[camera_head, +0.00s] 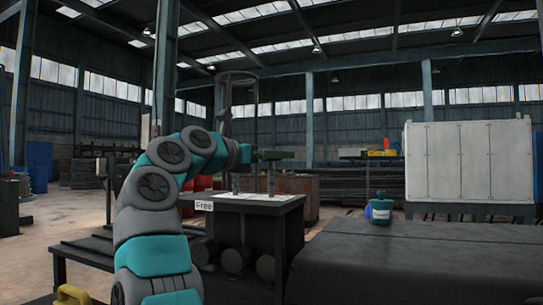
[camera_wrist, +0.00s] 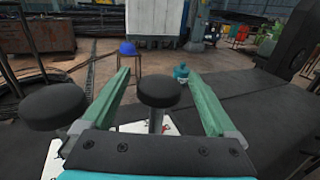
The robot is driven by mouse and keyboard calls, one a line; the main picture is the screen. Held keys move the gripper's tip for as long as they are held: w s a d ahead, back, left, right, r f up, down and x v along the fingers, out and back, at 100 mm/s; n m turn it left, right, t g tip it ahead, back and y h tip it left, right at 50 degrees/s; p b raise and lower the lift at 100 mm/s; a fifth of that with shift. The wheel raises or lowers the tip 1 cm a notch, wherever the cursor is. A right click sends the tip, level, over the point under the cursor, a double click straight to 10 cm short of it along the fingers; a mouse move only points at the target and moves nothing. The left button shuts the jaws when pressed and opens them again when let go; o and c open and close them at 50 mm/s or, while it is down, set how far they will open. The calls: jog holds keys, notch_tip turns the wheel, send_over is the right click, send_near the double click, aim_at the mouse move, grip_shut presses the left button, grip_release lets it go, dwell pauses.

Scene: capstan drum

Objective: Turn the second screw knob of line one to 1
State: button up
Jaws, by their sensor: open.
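My gripper (camera_wrist: 156,77) is open, with one green finger on each side of a dark round screw knob (camera_wrist: 158,90). The knob stands on a grey post, and I see a gap to each finger; I cannot tell their relative heights. A second dark knob (camera_wrist: 53,104) stands to the left, outside the fingers. In the head view, my gripper (camera_head: 272,155) is over the white panel (camera_head: 250,198), level and pointing right. Two posts rise from that panel. My gripper's body hides most of the panel in the wrist view, so its markings are unreadable.
A "Free" label (camera_head: 204,206) hangs on the front edge of the black stand. A dark flat bench (camera_head: 400,255) lies to the right, with a teal bottle (camera_head: 380,209) on it. A white cabinet (camera_head: 468,160) stands behind.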

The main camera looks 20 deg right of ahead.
jog(key=c, duration=1.3)
jog(key=shift+c, duration=0.2)
